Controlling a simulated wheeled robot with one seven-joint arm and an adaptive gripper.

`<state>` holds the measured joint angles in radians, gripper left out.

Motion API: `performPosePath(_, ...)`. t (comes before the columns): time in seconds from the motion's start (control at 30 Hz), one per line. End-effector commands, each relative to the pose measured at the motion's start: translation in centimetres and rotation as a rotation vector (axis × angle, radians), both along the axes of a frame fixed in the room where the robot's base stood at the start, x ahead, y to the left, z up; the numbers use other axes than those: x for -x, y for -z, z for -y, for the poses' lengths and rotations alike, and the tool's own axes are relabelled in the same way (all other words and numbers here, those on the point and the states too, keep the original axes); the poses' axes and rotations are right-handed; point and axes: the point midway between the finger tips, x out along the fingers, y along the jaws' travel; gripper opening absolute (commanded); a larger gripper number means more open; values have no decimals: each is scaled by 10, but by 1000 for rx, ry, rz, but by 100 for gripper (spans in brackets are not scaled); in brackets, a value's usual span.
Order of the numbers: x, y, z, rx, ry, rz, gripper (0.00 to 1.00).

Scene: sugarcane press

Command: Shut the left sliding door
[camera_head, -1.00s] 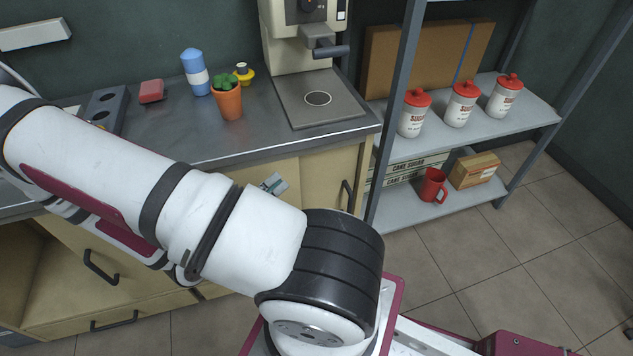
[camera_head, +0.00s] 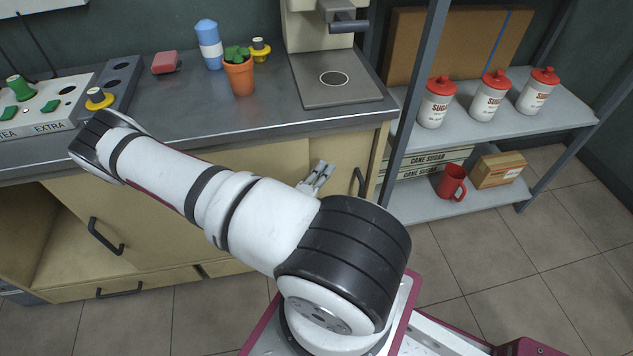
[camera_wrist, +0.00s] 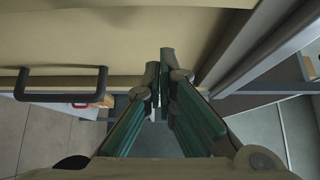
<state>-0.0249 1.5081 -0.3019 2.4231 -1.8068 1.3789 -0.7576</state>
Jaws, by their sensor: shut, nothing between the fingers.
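The sliding door with a dark handle (camera_head: 105,237) is a beige panel (camera_head: 150,225) on the cabinet front under the counter, in the left half of the head view. A dark opening (camera_head: 22,235) shows to its left. My gripper (camera_head: 318,178) is to the right of this panel, in front of the cabinet's right part, partly behind my arm. In the wrist view its green-sided fingers (camera_wrist: 160,68) are shut and empty, close to a beige panel (camera_wrist: 100,35). A dark handle (camera_wrist: 62,85) stands left of the fingers there, apart from them. My arm hides much of the cabinet front.
Another dark handle (camera_head: 360,182) is on the cabinet's right part, and a drawer handle (camera_head: 120,290) is below. The counter (camera_head: 170,120) overhangs with a potted plant (camera_head: 239,75) on it. A metal shelf (camera_head: 450,205) stands at right. The floor in front is clear.

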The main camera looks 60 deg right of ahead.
Motion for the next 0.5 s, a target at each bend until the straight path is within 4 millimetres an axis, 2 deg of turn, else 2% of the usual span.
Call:
performPosePath(0.17, 0, 0, 36, 3, 5, 1, 0)
performPosePath(0.3, -18, 1, 21, 0, -2, 6, 0)
performPosePath(0.5, -30, 0, 11, 1, 0, 2, 0)
